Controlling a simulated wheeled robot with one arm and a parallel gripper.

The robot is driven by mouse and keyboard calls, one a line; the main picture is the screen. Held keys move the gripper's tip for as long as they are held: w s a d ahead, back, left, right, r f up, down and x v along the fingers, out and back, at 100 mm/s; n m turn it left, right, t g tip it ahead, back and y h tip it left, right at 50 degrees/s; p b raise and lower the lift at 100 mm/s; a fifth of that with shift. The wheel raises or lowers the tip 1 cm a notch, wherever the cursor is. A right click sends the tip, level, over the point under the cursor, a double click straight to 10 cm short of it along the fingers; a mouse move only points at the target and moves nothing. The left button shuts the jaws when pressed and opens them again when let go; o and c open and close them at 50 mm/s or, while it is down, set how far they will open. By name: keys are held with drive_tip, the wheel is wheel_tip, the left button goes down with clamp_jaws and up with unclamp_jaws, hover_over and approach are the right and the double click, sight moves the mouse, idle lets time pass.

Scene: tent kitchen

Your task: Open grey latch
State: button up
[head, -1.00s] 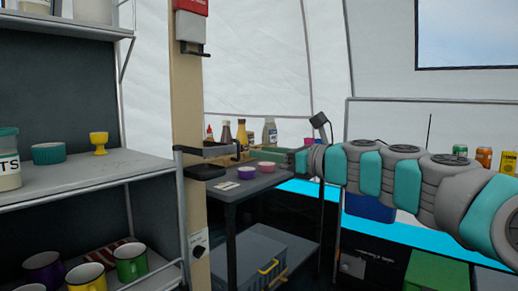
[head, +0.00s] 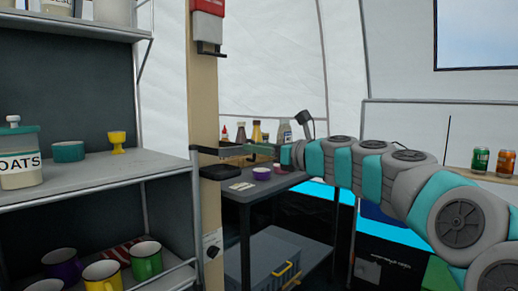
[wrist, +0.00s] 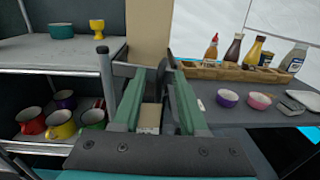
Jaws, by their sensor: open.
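I cannot pick out a grey latch for certain. A grey case (head: 262,258) with yellow fittings sits on the lower shelf of the dark table. A small white box with a dark knob (head: 212,244) is fixed low on the tan post (head: 204,110). My gripper (head: 209,162) is open, its dark fingertips reaching left in front of the post at tabletop height. In the wrist view my gripper (wrist: 147,72) shows green fingers spread apart, with nothing held. The post and a pale box (wrist: 149,118) show between them.
A shelf unit (head: 110,180) with an oats jar, bowl, egg cup and several mugs stands left of the post. The dark table (head: 250,190) holds bottles and two small bowls to the right. A red and white box (head: 208,25) hangs high on the post.

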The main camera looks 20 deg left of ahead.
clamp_jaws()
idle(1.4)
